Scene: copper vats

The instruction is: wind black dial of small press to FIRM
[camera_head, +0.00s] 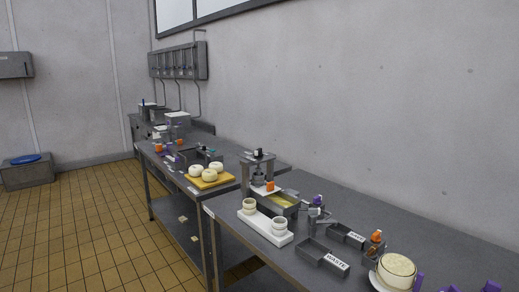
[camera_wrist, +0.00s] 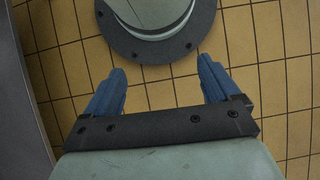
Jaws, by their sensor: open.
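A small grey press (camera_head: 258,168) stands at the back of the near table, toward its left end, in the head view. A small black knob (camera_head: 259,152) sits on top of it, likely the black dial. Its markings are too small to read. My gripper (camera_wrist: 161,66) shows only in the wrist view. Its two blue fingers are wide apart with nothing between them, over the tiled floor. The press is not in the wrist view.
The near table (camera_head: 335,205) carries a white tray (camera_head: 264,226) with two pale cups, labelled grey bins (camera_head: 322,257) and a large cream round (camera_head: 396,270). A yellow board (camera_head: 210,180) with white rounds lies on the farther table. The wall runs close behind.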

